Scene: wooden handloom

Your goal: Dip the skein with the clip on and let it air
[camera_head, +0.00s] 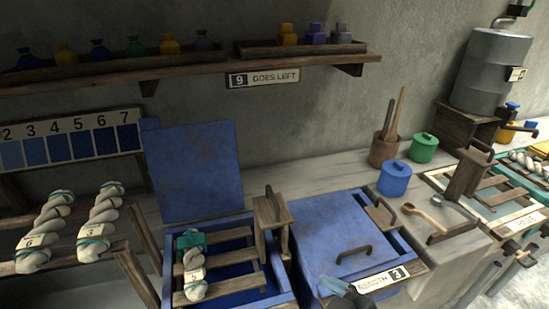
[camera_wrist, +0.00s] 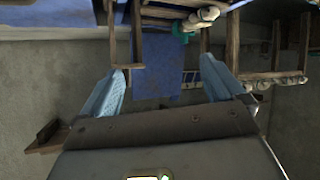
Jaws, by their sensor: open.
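A white twisted skein tagged 5 (camera_head: 195,284) lies on wooden slats across the open left vat (camera_head: 275,301). A teal clip (camera_head: 190,239) sits at its far end. Dark blue liquid shows between the slats. A white skein with green (camera_wrist: 203,16), probably the same one, shows at the top of the wrist view. My gripper (camera_head: 343,286) is at the bottom of the head view, in front of the closed vat and right of the skein. In the wrist view my gripper (camera_wrist: 162,68) has its pale blue fingers spread, with nothing between them.
The open vat's blue lid (camera_head: 192,172) stands upright behind it. A closed blue lid (camera_head: 340,230) covers the vat to the right. A wooden block (camera_head: 272,220) stands between the vats. Blue and green pots (camera_head: 394,180) stand behind.

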